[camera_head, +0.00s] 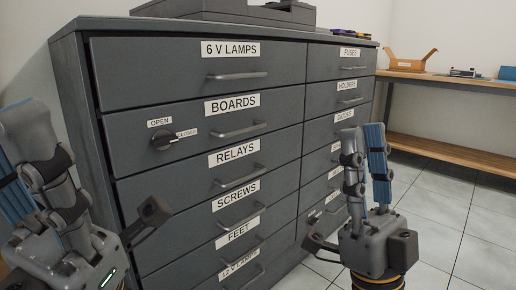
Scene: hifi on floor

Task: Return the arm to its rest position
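My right gripper (366,150) stands upright at the lower right, in front of the right drawer column. Its two blue-backed fingers point up with a narrow gap between them, and nothing shows in the gap. My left gripper (18,160) is at the left edge, fingers up and partly cut off by the frame, so its opening is unclear. I see nothing held in it. Both grippers appear apart from the dark grey drawer cabinet (78,110).
The cabinet's labelled drawers look shut. A rotary knob (164,141) sits on the BOARDS drawer between OPEN and CLOSED labels. A dark device (230,12) stands on top. A wooden bench (440,79) with an open cardboard box (407,64) is at right. Tiled floor (455,215) is clear there.

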